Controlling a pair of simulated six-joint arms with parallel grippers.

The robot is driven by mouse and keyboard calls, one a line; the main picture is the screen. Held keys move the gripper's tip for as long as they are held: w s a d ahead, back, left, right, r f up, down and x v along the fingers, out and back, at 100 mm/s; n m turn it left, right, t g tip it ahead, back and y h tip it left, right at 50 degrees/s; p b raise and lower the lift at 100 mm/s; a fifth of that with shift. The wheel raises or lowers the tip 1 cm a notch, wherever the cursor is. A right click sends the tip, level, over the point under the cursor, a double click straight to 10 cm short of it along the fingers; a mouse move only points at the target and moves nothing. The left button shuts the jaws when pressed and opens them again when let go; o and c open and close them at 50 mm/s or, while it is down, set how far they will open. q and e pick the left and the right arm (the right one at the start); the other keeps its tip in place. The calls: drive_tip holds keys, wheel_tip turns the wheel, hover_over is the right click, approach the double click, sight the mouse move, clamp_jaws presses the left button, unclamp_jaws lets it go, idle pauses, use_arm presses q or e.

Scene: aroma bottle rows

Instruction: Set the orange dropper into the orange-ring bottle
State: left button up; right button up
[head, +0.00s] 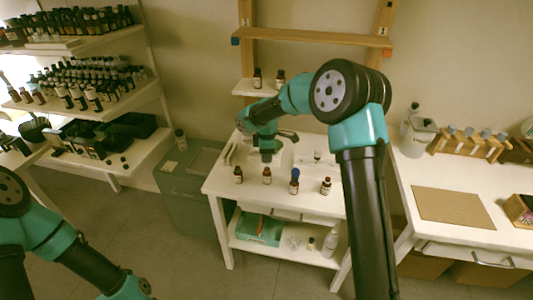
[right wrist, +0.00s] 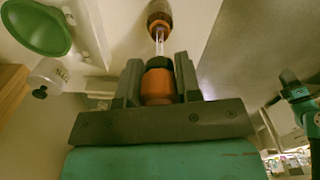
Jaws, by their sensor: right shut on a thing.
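My right gripper (head: 266,155) is over the small white table, just above a row of small brown bottles. In the right wrist view it is shut on the orange dropper (right wrist: 158,86), whose dark collar and clear glass tube point away from the gripper. The tube's end meets the mouth area of an amber bottle with an orange ring (right wrist: 159,20). I cannot tell whether the tip is inside or only in front of it. In the head view this seems to be the bottle (head: 267,177) under the gripper. My left arm is at the lower left; its gripper is out of view.
Beside it stand a brown bottle (head: 238,175), a blue-topped bottle (head: 294,183) and another bottle (head: 326,186). Crowded bottle shelves (head: 85,110) stand left.

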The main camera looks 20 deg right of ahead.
sight(267, 168)
drive_tip(key=shift+f, duration=1.7)
drive_tip(key=shift+f, duration=0.35)
drive_tip(key=shift+f, duration=0.6)
drive_tip(key=o, duration=0.7)
drive_tip(key=shift+c, duration=0.2)
drive_tip(key=shift+r, duration=0.1)
drive_tip(key=shift+r, duration=3.4)
